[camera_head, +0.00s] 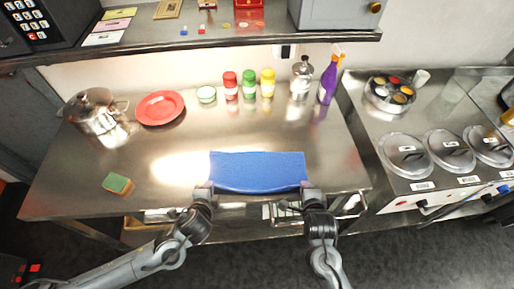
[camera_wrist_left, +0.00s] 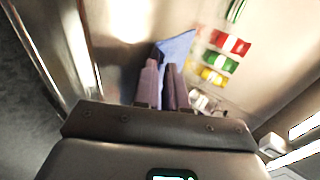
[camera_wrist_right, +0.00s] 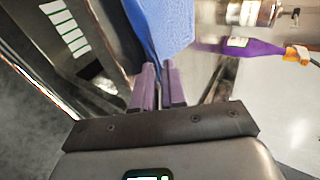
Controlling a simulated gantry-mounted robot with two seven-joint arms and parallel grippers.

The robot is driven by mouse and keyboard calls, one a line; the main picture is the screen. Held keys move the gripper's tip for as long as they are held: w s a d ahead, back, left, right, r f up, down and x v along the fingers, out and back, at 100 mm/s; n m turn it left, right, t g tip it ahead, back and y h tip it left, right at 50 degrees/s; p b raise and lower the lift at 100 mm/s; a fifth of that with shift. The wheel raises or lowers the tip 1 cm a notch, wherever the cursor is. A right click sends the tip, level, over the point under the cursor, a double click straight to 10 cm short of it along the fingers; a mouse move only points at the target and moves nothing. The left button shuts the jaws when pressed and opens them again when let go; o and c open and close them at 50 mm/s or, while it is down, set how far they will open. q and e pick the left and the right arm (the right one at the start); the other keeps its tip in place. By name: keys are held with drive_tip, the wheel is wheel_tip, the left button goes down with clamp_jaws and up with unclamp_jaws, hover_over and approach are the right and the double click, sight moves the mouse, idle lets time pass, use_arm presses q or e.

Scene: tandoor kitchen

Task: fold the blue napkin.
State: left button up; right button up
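The blue napkin (camera_head: 258,170) lies at the front edge of the steel table, spread as a wide strip with its near edge bowed between my grippers. My left gripper (camera_head: 203,188) is at its near left corner. In the left wrist view, the fingers (camera_wrist_left: 161,64) are close together with the napkin (camera_wrist_left: 178,46) at their tips. My right gripper (camera_head: 314,189) is at the near right corner. In the right wrist view, the fingers (camera_wrist_right: 157,66) are close together, with the napkin (camera_wrist_right: 165,25) running in between them. The pinched cloth itself is mostly hidden by the fingers.
The steel table (camera_head: 140,145) is clear behind the napkin. A sponge (camera_head: 117,183) lies left. A counter with lidded containers (camera_head: 407,152) is right.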

use_arm(q)
drive_tip(key=o, duration=0.6)
use_arm(e)
drive_tip(key=o, duration=0.6)
use_arm(q)
drive_tip(key=shift+r, duration=0.1)
use_arm(e)
drive_tip(key=shift+r, duration=0.1)
use_arm(q)
drive_tip(key=shift+s+r, duration=0.15)
drive_tip(key=shift+r, duration=0.15)
use_arm(e)
drive_tip(key=shift+s+r, duration=0.15)
drive_tip(key=shift+r, duration=0.2)
use_arm(q)
drive_tip(key=s+r, duration=0.5)
drive_tip(key=r, duration=0.3)
drive_tip(key=shift+s, duration=0.35)
use_arm(e)
drive_tip(key=s+r, duration=0.5)
drive_tip(key=r, duration=0.3)
drive_tip(key=shift+s, duration=0.35)
use_arm(q)
drive_tip(key=shift+r, duration=0.1)
